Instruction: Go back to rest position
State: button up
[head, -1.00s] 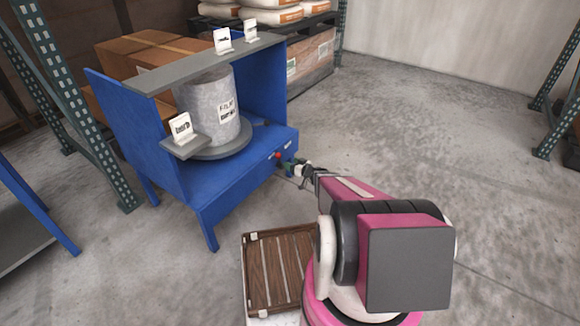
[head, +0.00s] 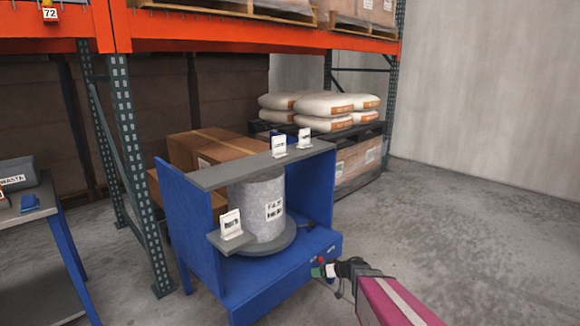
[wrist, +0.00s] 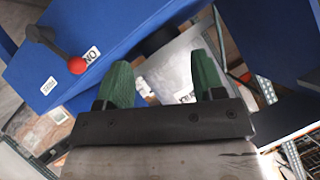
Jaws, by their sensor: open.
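My gripper (head: 322,271) is at the front right edge of the blue weighing stand (head: 215,285) in the head view. In the wrist view its two green fingers (wrist: 161,78) are spread apart with nothing between them. A lever with a red knob (wrist: 77,65) shows at the upper left of the wrist view, apart from the fingers. A grey labelled cylinder (head: 258,205) stands upright on the stand's round plate (head: 272,243), under its grey top shelf (head: 240,168).
White cards (head: 279,146) stand on the top shelf and another card (head: 231,224) on the side ledge. Cardboard boxes (head: 215,147) and a rack post (head: 135,175) are behind. A blue-legged table (head: 65,240) is at left. The floor (head: 470,210) at right is clear.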

jog(key=s+d+r+m+g+h, duration=0.2)
jog(key=s+r+h, duration=0.3)
jog(key=s, duration=0.4)
jog(key=s+d+r+m+g+h, duration=0.3)
jog(key=s+r+m+h, duration=0.1)
jog(key=s, duration=0.5)
notch_tip(320, 180, up, 3)
jog(key=shift+d+f+g+h, duration=0.15)
jog(key=shift+d+g+h, duration=0.2)
jog(key=shift+h, duration=0.35)
